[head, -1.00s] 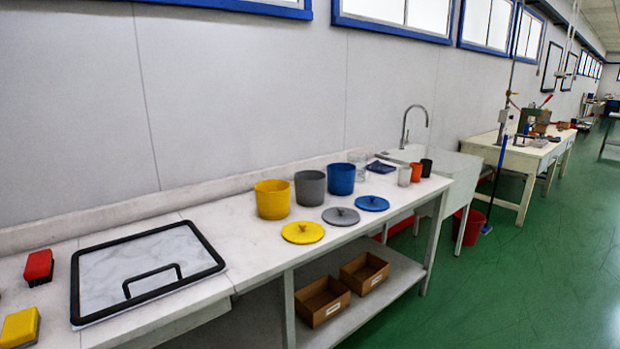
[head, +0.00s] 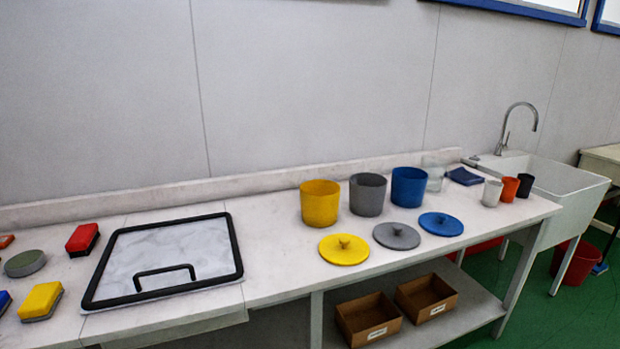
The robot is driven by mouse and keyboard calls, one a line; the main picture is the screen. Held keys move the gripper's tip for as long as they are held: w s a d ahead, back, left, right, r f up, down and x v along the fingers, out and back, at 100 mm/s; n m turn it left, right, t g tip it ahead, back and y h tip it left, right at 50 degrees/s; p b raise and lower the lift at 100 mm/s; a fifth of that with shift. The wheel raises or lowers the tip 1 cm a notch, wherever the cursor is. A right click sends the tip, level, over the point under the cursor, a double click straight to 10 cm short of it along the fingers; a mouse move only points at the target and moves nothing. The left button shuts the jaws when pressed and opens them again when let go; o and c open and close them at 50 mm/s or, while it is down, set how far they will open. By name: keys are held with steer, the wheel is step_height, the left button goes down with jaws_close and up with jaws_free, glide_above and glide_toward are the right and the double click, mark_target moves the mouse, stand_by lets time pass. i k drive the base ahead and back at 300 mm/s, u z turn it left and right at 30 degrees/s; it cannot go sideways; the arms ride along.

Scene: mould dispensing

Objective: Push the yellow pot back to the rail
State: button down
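The yellow pot (head: 320,204) stands upright and open-topped on the white bench, left of a grey pot (head: 367,195) and a blue pot (head: 408,187). The rail (head: 240,187) is a low pale ledge along the back of the bench, against the wall. A strip of bare bench shows between the yellow pot and the rail. The yellow lid (head: 344,249) lies flat in front of the pot. My gripper is not in the head view.
A grey lid (head: 396,236) and a blue lid (head: 441,224) lie before their pots. Left is a black-framed board with a handle (head: 166,268), then several brushes and sponges. Small cups (head: 509,189) and a sink (head: 560,181) are at right.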

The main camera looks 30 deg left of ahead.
mark_target(320, 199)
steer(key=u, duration=0.45)
steer(key=i, duration=1.2)
steer(key=u, duration=0.8)
steer(key=i, duration=0.45)
steer(key=u, duration=0.2)
steer(key=k, duration=0.8)
steer(key=u, duration=0.2)
steer(key=i, duration=0.8)
steer(key=z, duration=0.1)
